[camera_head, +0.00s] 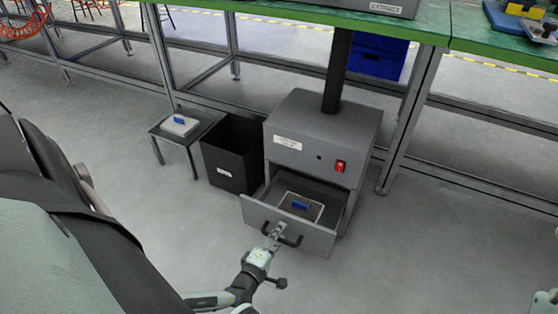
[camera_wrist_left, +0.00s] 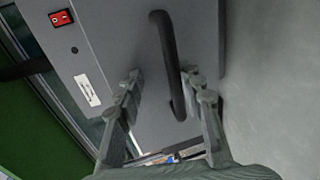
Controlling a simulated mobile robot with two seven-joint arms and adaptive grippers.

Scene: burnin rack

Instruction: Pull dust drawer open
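The dust drawer (camera_head: 285,232) is pulled partly out of the grey dust unit (camera_head: 318,140) under the bench. A tray-like filter with a blue grip (camera_head: 301,205) lies inside it. The drawer has a dark bar handle (camera_head: 288,239) on its front. My left gripper (camera_head: 274,236) is at this handle. In the left wrist view the handle (camera_wrist_left: 172,65) stands between the fingers of my left gripper (camera_wrist_left: 167,90), which are apart, with the bar nearer the right finger. Contact cannot be told. My right gripper is not in view.
A black open bin (camera_head: 232,152) stands left of the unit. Beside it a small table (camera_head: 157,133) holds a pale panel with a blue grip (camera_head: 180,123). A bench leg (camera_head: 408,120) stands at the right. The floor in front of the drawer is clear.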

